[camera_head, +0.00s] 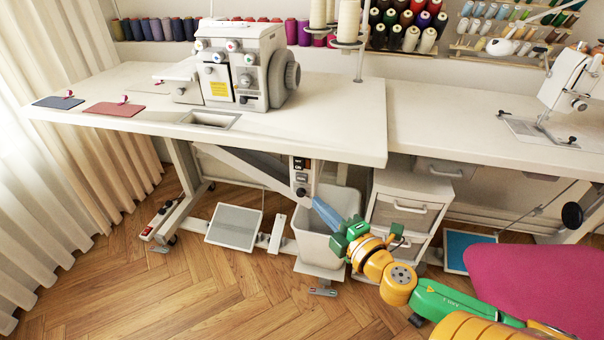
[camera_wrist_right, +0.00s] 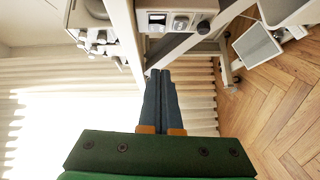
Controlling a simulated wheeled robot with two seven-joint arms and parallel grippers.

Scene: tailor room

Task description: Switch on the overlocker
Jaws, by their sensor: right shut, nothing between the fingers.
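The overlocker (camera_head: 240,70) is a white machine with several spools, standing on the left white table (camera_head: 330,120). A small control box (camera_head: 301,176) hangs under that table's front edge. It has a dark panel at its top and a round black knob below. In the right wrist view the box (camera_wrist_right: 170,36) shows a dark window, a grey control and the black knob (camera_wrist_right: 204,27). My right gripper (camera_head: 316,201) is shut and empty, its blue-grey fingers just below the box in the head view. In the wrist view its fingertips (camera_wrist_right: 159,73) appear apart from the controls.
A pale bin (camera_head: 318,247) and a drawer unit (camera_head: 404,212) stand under the tables, close to my right arm. A magenta surface (camera_head: 540,280) is at right. The foreground floor is clear.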

